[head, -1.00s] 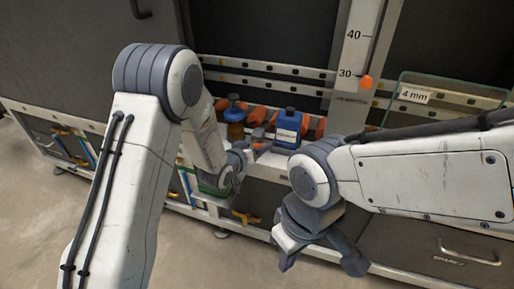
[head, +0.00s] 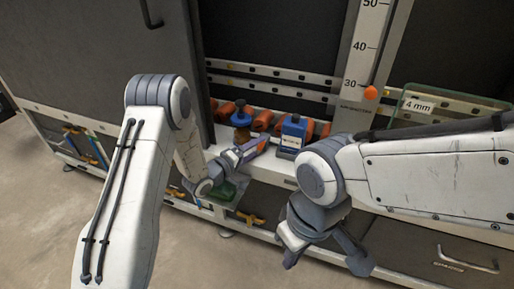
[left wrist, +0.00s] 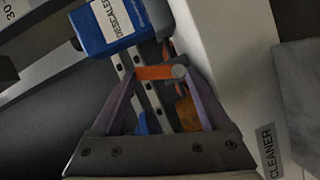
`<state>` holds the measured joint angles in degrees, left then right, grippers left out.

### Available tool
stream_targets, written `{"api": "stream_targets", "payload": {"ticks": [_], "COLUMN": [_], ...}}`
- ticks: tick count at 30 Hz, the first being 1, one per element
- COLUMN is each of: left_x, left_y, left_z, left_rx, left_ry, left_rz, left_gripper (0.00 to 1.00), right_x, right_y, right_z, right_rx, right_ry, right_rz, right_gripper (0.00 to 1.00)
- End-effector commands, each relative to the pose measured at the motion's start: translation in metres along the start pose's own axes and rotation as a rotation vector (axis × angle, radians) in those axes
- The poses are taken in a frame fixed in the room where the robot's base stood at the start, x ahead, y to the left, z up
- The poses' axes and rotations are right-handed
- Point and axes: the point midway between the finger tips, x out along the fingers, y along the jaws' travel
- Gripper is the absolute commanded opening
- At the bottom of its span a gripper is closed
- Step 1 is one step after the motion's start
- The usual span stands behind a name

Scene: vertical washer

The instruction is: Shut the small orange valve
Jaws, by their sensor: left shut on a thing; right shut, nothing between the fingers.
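The small orange valve (left wrist: 154,73) shows in the left wrist view as a short orange bar with a round grey end. It lies between the fingertips of my left gripper (left wrist: 152,72), which is shut on it. In the head view my left gripper (head: 258,147) reaches to the front of the white ledge, and its fingers mostly hide the valve there. My right gripper (head: 325,264) hangs low in front of the machine, away from the valve, shut and empty.
A blue descaler bottle (head: 292,136) stands on the ledge just right of my left gripper. An amber bottle with a blue cap (head: 241,118) stands behind it. Orange cylinders (head: 263,120) lie behind. A scale with an orange marker (head: 370,92) rises at the right.

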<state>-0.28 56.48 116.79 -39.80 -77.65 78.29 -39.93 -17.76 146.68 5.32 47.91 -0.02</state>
Motion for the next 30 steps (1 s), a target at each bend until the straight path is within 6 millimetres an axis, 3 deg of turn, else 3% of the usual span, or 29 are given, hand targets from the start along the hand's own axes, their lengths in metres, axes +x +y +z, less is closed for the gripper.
{"api": "stream_targets", "payload": {"ticks": [1, 13, 30], "left_x": [0.0007, -0.0012, -0.0015], "left_y": [0.0063, 0.0029, 0.0000], "left_z": [0.0004, -0.0055, -0.0074], "left_rx": [-0.033, -0.242, -0.296], "left_ry": [-0.008, -0.010, -0.005], "left_rz": [0.032, 0.121, 0.141], "left_gripper": [0.24, 0.24, 0.24], "right_x": [-0.0025, -0.0051, -0.0047], "right_y": [-0.0002, -0.0004, -0.0004], "right_z": [-0.0001, -0.0003, -0.0002], "right_rx": [0.000, 0.000, 0.000], "right_ry": [0.000, 0.000, 0.000], "right_rz": [0.000, 0.000, 0.000], "right_gripper": [0.00, 0.00, 0.00]}}
